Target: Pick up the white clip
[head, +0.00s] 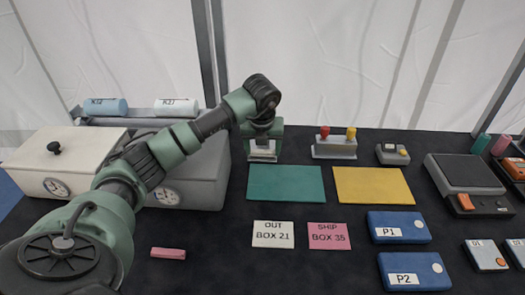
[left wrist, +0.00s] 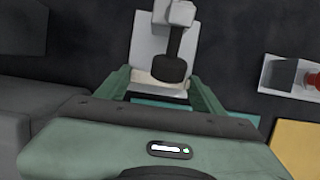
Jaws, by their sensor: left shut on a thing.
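My left gripper (head: 262,155) is at the back of the table, left of centre, pointing down behind the green mat. In the left wrist view its two fingers (left wrist: 163,88) are shut on the white clip (left wrist: 143,80), a short cream-white bar lying across between them. A black knob on a pale device (left wrist: 146,42) covers part of the clip in that view. In the head view I cannot clearly tell the clip from the pale device behind the fingers. My right gripper is in neither view.
A green mat (head: 286,183) and a yellow mat (head: 372,185) lie in front. Labels OUT BOX 21 (head: 273,234) and SHIP BOX 35 (head: 328,236) lie nearer. A pink clip (head: 168,253) lies front left. A stand with red and yellow knobs (head: 335,149) is right of the gripper.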

